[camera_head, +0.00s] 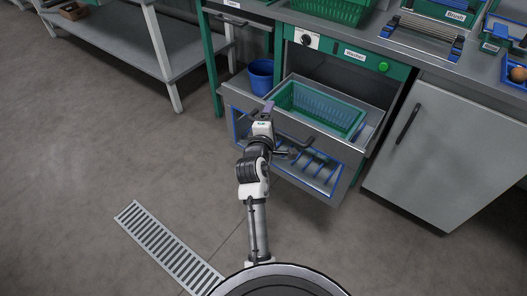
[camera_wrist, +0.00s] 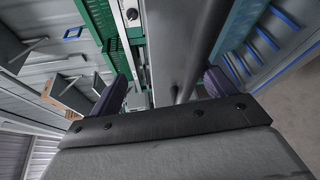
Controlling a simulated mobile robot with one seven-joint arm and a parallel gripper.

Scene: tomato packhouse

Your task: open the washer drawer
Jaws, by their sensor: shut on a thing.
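My arm hides part of the drawer front and handle.
A closed grey cabinet door (camera_head: 440,150) stands close on the right. A blue bucket (camera_head: 261,76) is beside the drawer at the left. The control panel has a green button (camera_head: 383,67). A floor drain grate (camera_head: 165,247) lies at front left; the floor on the left is clear.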

